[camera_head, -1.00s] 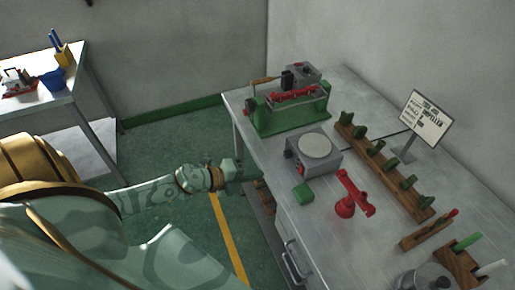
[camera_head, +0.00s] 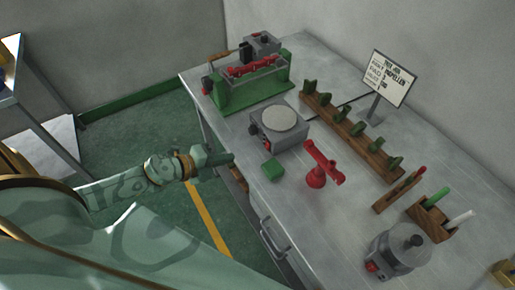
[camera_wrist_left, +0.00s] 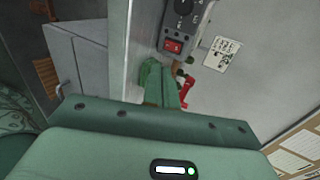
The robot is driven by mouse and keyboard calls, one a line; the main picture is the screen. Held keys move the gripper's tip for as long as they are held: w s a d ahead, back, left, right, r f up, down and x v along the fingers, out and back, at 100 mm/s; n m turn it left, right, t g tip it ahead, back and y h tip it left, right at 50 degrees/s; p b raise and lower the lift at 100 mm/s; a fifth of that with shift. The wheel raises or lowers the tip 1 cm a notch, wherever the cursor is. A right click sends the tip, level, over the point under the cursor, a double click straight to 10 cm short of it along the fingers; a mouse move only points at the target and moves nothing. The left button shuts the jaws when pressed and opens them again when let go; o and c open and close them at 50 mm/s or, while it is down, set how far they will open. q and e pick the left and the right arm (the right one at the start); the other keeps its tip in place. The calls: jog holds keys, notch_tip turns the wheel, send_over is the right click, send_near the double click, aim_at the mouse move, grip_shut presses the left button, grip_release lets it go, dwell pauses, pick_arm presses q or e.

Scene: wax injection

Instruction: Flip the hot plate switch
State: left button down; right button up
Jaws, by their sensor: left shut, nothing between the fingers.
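The hot plate (camera_head: 262,134) is a grey box with a round pale top (camera_head: 280,118), standing near the table's left edge in the head view. In the left wrist view its front panel shows a dark knob (camera_wrist_left: 183,6) and a red switch (camera_wrist_left: 173,46). Which way the switch is set is too small to tell. My left gripper (camera_head: 231,157) is shut and empty, just off the table edge, left of and in front of the hot plate. In the left wrist view its fingers (camera_wrist_left: 152,66) point towards the panel, apparently short of the switch. My right gripper is out of view.
A green block (camera_head: 272,170) lies in front of the hot plate, with a red stand (camera_head: 316,178) to its right. A green-framed machine (camera_head: 228,97) stands behind. A wooden rack (camera_head: 350,135) and a grey pot (camera_head: 405,252) are on the right.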

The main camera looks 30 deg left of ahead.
aim_at(258, 157)
pick_arm(q)
jog(key=x, duration=1)
jog(key=shift+w+r, duration=0.1)
jog(key=shift+r, duration=0.25)
jog(key=shift+x, duration=0.75)
jog(key=shift+d+r, duration=0.1)
jog(key=shift+r, duration=0.05)
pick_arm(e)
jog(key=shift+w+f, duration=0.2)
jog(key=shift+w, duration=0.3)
pick_arm(q)
jog(key=shift+b, duration=0.3)
jog(key=f+b, duration=0.1)
jog(key=b, duration=0.1)
jog(key=shift+w+d+b, duration=0.1)
jog(key=shift+w+b, duration=0.05)
jog(key=shift+b, duration=0.15)
jog(key=shift+r+t+p, duration=0.3)
jog(key=shift+r+p, duration=0.15)
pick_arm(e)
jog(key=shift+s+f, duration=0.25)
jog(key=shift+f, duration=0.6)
pick_arm(q)
jog(key=shift+r, duration=0.15)
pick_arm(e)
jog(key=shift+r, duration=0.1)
